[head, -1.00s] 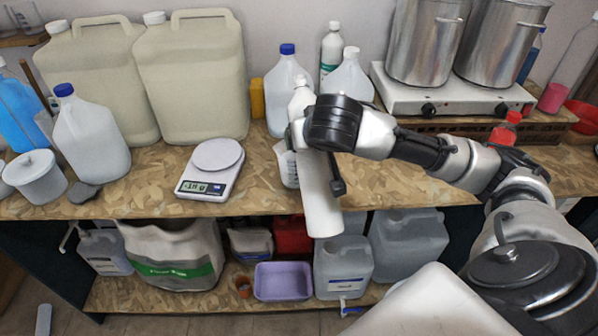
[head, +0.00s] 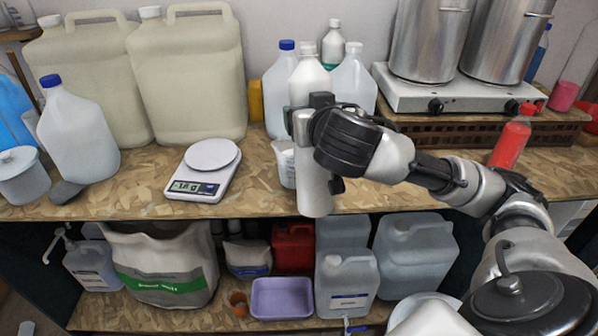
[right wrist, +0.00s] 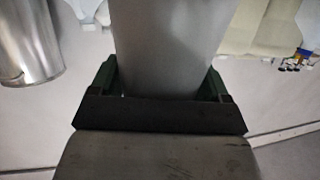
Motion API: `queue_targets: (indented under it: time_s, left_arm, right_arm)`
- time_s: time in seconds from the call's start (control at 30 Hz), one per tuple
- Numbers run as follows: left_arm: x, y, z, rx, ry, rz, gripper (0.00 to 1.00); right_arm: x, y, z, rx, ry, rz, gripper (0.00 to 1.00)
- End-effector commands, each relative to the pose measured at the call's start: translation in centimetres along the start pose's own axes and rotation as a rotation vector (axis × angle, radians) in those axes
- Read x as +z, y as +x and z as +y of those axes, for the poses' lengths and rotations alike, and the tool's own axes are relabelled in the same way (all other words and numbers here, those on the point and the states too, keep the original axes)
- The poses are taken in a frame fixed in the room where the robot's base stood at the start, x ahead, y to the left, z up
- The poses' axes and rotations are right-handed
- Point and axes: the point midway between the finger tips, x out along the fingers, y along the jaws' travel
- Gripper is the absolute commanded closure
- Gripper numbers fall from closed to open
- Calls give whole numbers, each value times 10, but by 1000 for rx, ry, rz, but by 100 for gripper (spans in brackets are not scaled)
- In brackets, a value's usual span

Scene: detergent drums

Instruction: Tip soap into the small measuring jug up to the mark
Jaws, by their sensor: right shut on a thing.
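My right gripper (head: 314,118) is shut around a plain white bottle (head: 314,190), held roughly upright in front of the bench edge. In the right wrist view the fingers (right wrist: 160,88) sit on both sides of the bottle's pale body (right wrist: 168,45). The small measuring jug (head: 284,160), translucent white, stands on the bench just behind and left of the bottle, which hides part of it. Its mark and contents cannot be made out. My left gripper is not in view.
A kitchen scale (head: 205,172) stands left of the jug. Clear jugs with blue and white caps (head: 283,90) stand behind. A hotplate with steel pots (head: 455,95) is at right. A red bottle (head: 511,142) stands near my right arm. Bench between scale and jug is free.

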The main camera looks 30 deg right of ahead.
Motion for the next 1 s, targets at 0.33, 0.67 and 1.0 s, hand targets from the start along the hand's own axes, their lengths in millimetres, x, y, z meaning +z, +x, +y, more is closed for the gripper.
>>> queue_targets:
  time_s: [0.33,0.67,1.0]
  left_arm:
    - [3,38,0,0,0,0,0]
    - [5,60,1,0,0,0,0]
    - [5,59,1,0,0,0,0]
  right_arm:
    - [-1,-1,0,0,2,153,84]
    - [-7,-2,0,1,2,265,84]
    - [-10,-3,1,2,1,271,33]
